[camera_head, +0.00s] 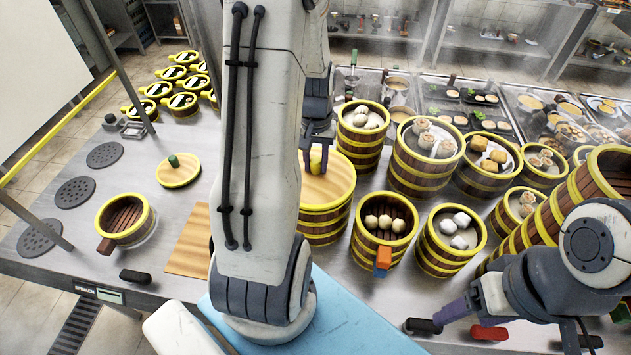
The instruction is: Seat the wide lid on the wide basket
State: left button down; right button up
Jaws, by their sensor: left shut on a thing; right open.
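My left gripper (317,160) is shut on the yellow knob of the wide wooden lid (337,183). The lid has a yellow rim and lies level over the top of the wide basket (322,228), which has yellow bands. They look in contact, but I cannot tell whether the lid is fully down. My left arm hides the left side of both. My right gripper (468,304) is open and empty at the lower right, well away from the lid, near the table's front.
A smaller lid with a green knob (178,170) and an empty handled basket (126,220) are on the left. Open baskets of buns (385,225) crowd the right side. A tilted basket stack (545,220) stands near my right arm. A wooden board (190,245) lies left of my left arm.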

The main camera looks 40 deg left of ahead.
aim_at(316, 160)
pick_arm(q)
jog(key=shift+f, duration=0.25)
jog(key=shift+c, duration=2.2)
grip_release()
notch_tip(316, 160, up, 10)
jog(key=shift+r+b, duration=0.25)
jog(key=shift+b, duration=0.8)
